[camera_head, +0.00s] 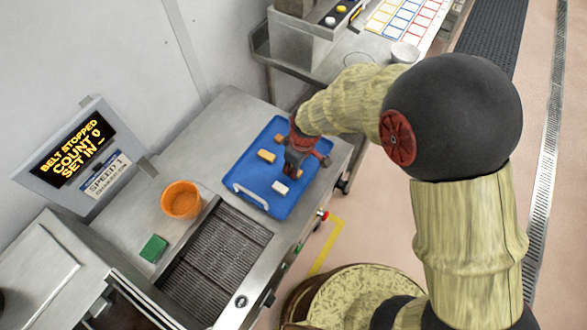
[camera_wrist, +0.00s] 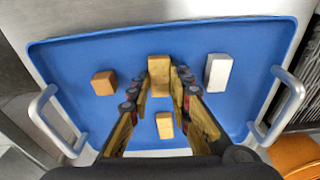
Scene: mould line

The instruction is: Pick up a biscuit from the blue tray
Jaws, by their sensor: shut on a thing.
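The blue tray (camera_head: 240,178) lies on the steel worktop and fills much of the wrist view (camera_wrist: 75,60). My gripper (camera_head: 293,170) reaches down over the tray's right part. In the wrist view its fingers (camera_wrist: 160,88) are shut on a tan biscuit (camera_wrist: 159,68), one on each side. I cannot tell whether this biscuit is clear of the tray floor. A yellow biscuit (camera_wrist: 165,125) lies apart, below it in that view. A brown block (camera_wrist: 104,83) lies to the left and a white block (camera_wrist: 218,72) to the right. My gripper mostly hides the held biscuit in the head view.
An orange tub (camera_head: 181,200) and a green block (camera_head: 154,248) stand left of the tray, beside a dark conveyor belt (camera_head: 215,262). A display (camera_head: 72,146) reads "BELT STOPPED". Another bench with a coloured chart (camera_head: 408,18) is behind. The tray has raised handles (camera_wrist: 282,108).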

